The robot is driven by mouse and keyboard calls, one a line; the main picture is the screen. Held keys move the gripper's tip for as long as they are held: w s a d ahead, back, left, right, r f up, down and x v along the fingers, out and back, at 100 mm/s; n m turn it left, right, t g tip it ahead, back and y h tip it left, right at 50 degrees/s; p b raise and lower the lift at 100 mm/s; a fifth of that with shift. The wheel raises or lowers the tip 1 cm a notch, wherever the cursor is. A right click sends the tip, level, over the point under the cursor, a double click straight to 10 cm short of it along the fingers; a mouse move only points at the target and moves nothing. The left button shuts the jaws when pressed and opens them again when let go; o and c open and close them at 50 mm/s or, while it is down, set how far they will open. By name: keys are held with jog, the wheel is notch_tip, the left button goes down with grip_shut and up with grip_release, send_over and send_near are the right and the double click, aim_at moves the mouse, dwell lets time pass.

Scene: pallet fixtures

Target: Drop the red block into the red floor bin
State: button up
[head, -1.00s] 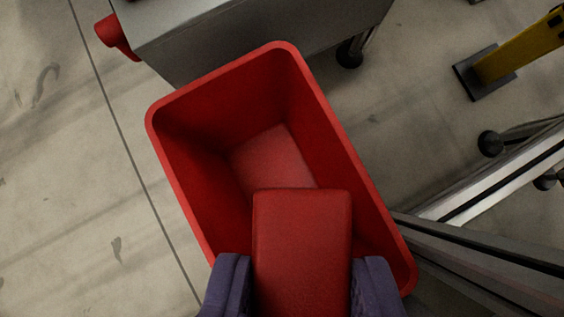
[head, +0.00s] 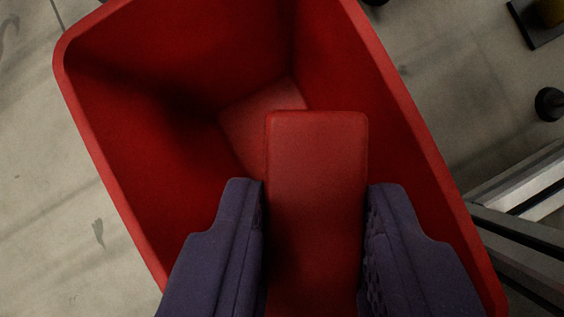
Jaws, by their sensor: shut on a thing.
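The red block (head: 316,190) is held between the two purple fingers of my gripper (head: 315,215), in the lower middle of the head view. The fingers press on its left and right sides. The red floor bin (head: 135,225) fills most of the view around and below the block. Its open mouth faces me, and part of its paler floor (head: 262,110) shows beyond the block's far end. The block lies over the bin's opening in the picture. The bin's near end is hidden behind my gripper and the block.
Bare concrete floor (head: 45,180) lies to the left of the bin. To the right stand a metal frame (head: 530,200), a black caster (head: 549,104) and a dark base plate (head: 540,22) at the top corner.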

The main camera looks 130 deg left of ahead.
jog(key=o, duration=1.1)
jog(key=shift+r, duration=0.15)
jog(key=p+v, duration=0.4)
jog(key=v, duration=0.3)
jog(key=shift+s+r, duration=0.2)
jog(key=shift+r, duration=0.05)
